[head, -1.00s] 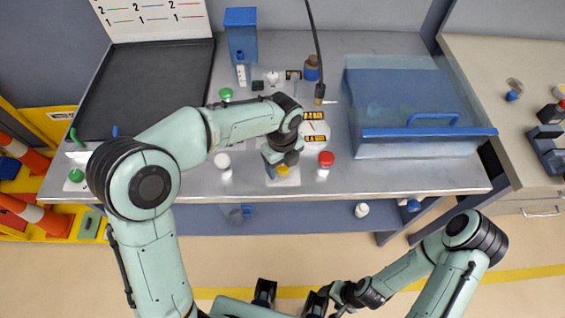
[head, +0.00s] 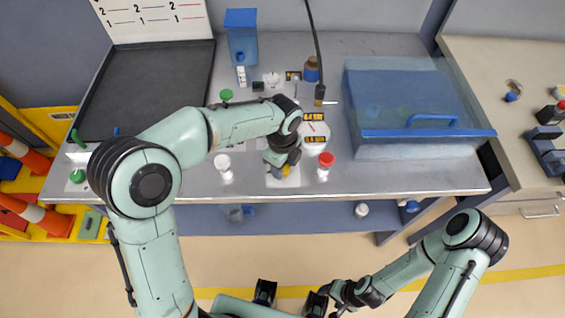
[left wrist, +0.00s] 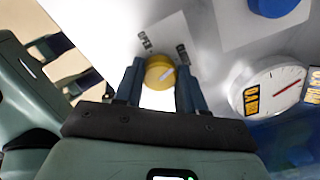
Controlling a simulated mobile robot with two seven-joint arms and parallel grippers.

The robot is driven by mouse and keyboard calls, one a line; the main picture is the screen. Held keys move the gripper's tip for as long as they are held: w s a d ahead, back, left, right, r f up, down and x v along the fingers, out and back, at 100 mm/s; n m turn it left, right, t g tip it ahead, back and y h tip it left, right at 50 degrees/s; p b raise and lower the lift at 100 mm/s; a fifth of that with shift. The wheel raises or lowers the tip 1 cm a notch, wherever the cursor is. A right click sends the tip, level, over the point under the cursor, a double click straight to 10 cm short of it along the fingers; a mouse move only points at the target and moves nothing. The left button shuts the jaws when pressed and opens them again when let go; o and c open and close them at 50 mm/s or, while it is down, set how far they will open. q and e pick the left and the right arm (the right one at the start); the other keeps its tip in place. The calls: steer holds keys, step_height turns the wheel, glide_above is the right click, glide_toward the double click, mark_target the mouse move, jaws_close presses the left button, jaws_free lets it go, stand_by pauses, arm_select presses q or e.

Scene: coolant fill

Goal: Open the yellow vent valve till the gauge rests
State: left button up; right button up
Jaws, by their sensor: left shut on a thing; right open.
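The yellow vent valve (left wrist: 159,72) is a round knob with a pale pointer line, on a white plate (left wrist: 176,38) printed with an OPEN label and a second label I cannot read. My left gripper (left wrist: 160,80) is shut on the knob, one finger on each side. In the head view, the left gripper (head: 281,168) partly hides the yellow knob (head: 286,171). A round white gauge (left wrist: 279,85) with a red needle lies right of the knob; it also shows in the head view (head: 315,133). My right gripper (head: 291,297) is open and empty, below the bench's front edge.
A red-capped valve (head: 325,162) stands close right of the gripper and a white-capped one (head: 223,164) to its left. A blue clear-walled box (head: 420,145) fills the right of the bench. A dark tray (head: 150,85) lies back left.

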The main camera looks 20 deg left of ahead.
arm_select(q)
steer(key=n, duration=0.6)
steer(key=shift+n, duration=0.3)
steer(key=n, duration=0.6)
steer(key=shift+s, duration=0.1)
stand_by(0.3)
steer(key=o, duration=1.1)
steer(key=shift+c, duration=0.2)
step_height(320, 180, up, 14)
steer(key=p, duration=0.1)
steer(key=shift+f+p, duration=0.25)
steer(key=shift+p, duration=0.15)
arm_select(e)
steer(key=shift+w+r, duration=0.3)
steer(key=shift+r, duration=0.3)
steer(key=shift+w+r, duration=0.3)
steer(key=shift+r, duration=0.25)
